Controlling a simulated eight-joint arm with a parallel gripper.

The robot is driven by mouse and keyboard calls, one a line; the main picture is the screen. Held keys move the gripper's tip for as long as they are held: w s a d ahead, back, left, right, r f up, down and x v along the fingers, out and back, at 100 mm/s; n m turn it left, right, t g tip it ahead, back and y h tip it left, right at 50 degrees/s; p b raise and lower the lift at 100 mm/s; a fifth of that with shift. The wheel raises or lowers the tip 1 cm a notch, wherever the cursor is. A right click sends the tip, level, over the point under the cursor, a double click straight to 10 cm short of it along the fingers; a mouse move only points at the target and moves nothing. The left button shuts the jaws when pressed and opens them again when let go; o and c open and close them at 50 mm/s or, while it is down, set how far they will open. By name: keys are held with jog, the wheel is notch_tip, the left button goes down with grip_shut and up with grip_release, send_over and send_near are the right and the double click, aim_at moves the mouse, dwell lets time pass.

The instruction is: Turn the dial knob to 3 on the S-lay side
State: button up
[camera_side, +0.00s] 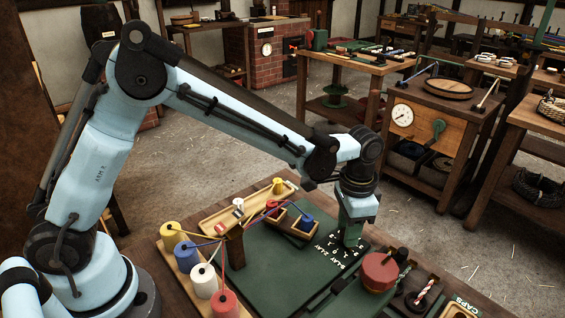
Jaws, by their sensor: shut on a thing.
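A dark dial plate (337,262) with white lettering and marks lies on the green bed of the bench. The lettering seems to include the word LAY, but it is slanted and small. My gripper (348,238) points down at the far edge of this plate and is shut on the dial knob. The knob itself is hidden by the fingers, so its pointer and setting cannot be read.
A red drum (380,272) stands close to the right of the plate. Yellow, blue, white and red spools (203,281) stand at left, with strands running to a wooden post (235,249). A wooden tray (292,222) with small spools lies behind.

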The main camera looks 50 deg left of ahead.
jog(key=n, duration=0.5)
jog(key=shift+n, duration=0.3)
jog(key=n, duration=0.4)
jog(key=shift+n, duration=0.4)
jog(key=o, duration=1)
jog(key=shift+o, duration=0.2)
notch_tip(320, 180, up, 12)
